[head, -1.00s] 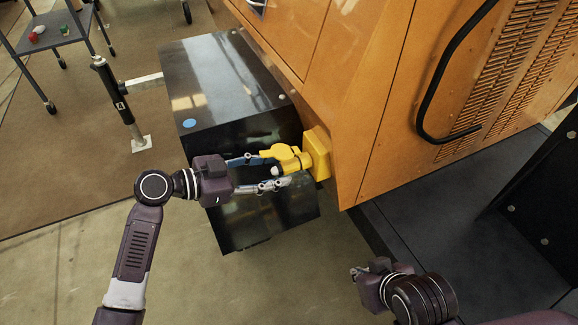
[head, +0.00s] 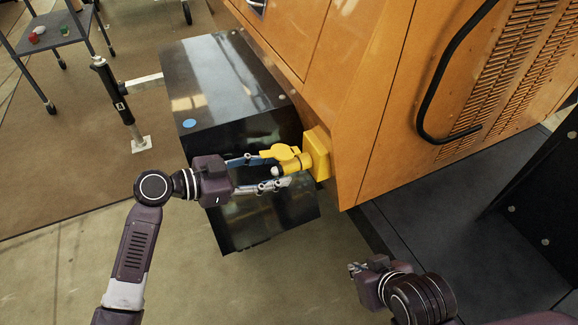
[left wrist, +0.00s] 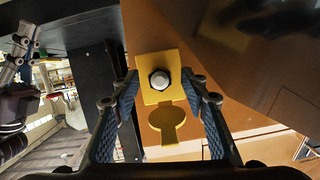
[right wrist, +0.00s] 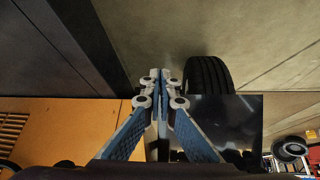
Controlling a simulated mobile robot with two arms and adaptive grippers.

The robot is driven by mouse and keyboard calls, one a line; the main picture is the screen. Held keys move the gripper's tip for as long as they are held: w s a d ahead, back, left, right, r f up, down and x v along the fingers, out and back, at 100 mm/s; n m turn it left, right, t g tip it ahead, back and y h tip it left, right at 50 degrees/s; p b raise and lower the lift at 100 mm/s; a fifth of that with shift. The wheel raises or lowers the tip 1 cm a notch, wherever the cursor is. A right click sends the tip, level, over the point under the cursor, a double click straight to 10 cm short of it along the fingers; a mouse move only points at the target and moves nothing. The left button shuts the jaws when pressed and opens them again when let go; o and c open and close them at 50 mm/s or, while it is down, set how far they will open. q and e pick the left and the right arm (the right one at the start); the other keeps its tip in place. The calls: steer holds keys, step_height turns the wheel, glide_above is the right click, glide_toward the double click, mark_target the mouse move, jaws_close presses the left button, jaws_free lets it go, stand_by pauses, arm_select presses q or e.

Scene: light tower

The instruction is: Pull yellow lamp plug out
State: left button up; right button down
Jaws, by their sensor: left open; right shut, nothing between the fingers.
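The yellow lamp plug (head: 293,168) sits at a yellow socket box (head: 319,153) on the side of the orange machine. In the left wrist view its pale round end (left wrist: 159,79) faces me in front of the yellow box (left wrist: 152,60), with a yellow flap (left wrist: 168,120) just below. My left gripper (head: 274,171) is open, with one finger on each side of the plug. I cannot tell whether the fingers touch it. My right gripper (head: 354,270) is shut and empty, low and to the right, away from the plug. Its closed fingers show in the right wrist view (right wrist: 160,82).
A black box (head: 225,80) stands behind and below my left gripper. The orange machine panel (head: 385,110) with a black handle (head: 428,105) fills the upper right. A grey cart (head: 50,38) is far left. Open floor (head: 300,285) lies in front.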

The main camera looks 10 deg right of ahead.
steer(key=shift+w+a+r+t, duration=0.2)
steer(key=shift+w+r+t, duration=0.1)
steer(key=shift+w, duration=0.2)
steer(key=shift+w+a+r+t, duration=0.2)
steer(key=shift+w+t, duration=0.1)
steer(key=shift+w, duration=0.15)
arm_select(q)
jaws_close()
